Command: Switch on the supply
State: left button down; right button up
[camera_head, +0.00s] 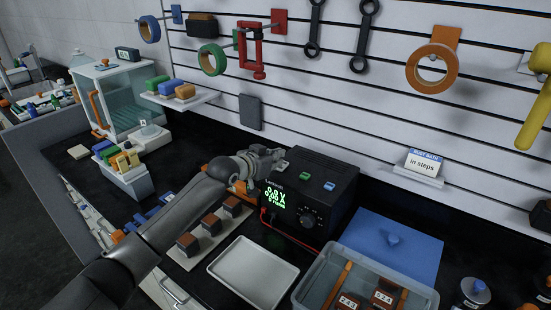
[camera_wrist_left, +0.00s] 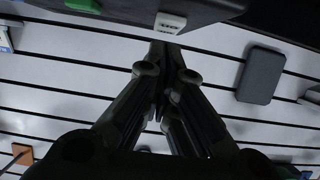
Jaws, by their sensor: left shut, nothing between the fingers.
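The supply (camera_head: 312,190) is a black box on the bench with a lit green display (camera_head: 277,197), a round knob (camera_head: 306,221), and green and blue pieces on its top. My left arm reaches across the bench from the left. Its gripper (camera_head: 275,155) is at the supply's rear left top corner, shut and empty. In the left wrist view the closed fingertips (camera_wrist_left: 167,47) are just below a small white switch-like part (camera_wrist_left: 170,22) on the dark supply body (camera_wrist_left: 120,10). I cannot tell whether they touch it. My right gripper is not in view.
A white tray (camera_head: 253,272) and a clear bin (camera_head: 320,283) with labelled items stand in front. A blue mat (camera_head: 390,245) lies to the right. Dark blocks sit on a board (camera_head: 192,261) left of the tray. A slatted wall with hanging tools rises behind.

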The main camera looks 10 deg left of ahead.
aim_at(276, 174)
pick_arm(q)
jog(key=shift+r+p, duration=0.4)
jog(key=shift+r, duration=0.05)
jog(key=r+p, duration=0.3)
jog(key=shift+s+r, duration=0.2)
jog(key=s+a+b, duration=0.3)
jog(key=s+a, duration=0.1)
jog(key=s, duration=0.5)
jog(key=shift+s+r, duration=0.15)
jog(key=shift+r, duration=0.3)
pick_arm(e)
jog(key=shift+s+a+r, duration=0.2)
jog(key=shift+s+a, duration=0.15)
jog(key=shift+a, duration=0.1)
pick_arm(q)
jog(key=shift+f, duration=0.1)
